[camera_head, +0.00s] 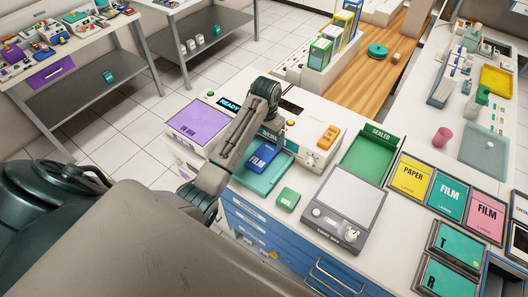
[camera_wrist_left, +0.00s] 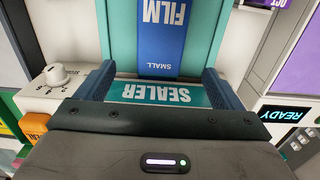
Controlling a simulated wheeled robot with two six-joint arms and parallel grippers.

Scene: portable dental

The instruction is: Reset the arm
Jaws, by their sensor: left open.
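My left arm comes in from the left of the head view, and its wrist (camera_head: 264,92) is above the sealer machine (camera_head: 292,126). In the left wrist view my left gripper (camera_wrist_left: 160,91) is open, its two dark fingers spread with nothing between them. Beyond the fingertips are the teal SEALER label (camera_wrist_left: 158,94) and the blue FILM SMALL packet (camera_wrist_left: 163,35). In the head view the packet (camera_head: 263,157) lies on a teal tray (camera_head: 264,180) in front of the machine. The fingertips are hard to make out in the head view. My right gripper is not in view.
A purple-topped box (camera_head: 198,122) stands left of the sealer. Paper and film bins (camera_head: 447,190) line the counter's right side. A colourful rack (camera_head: 335,40) stands behind.

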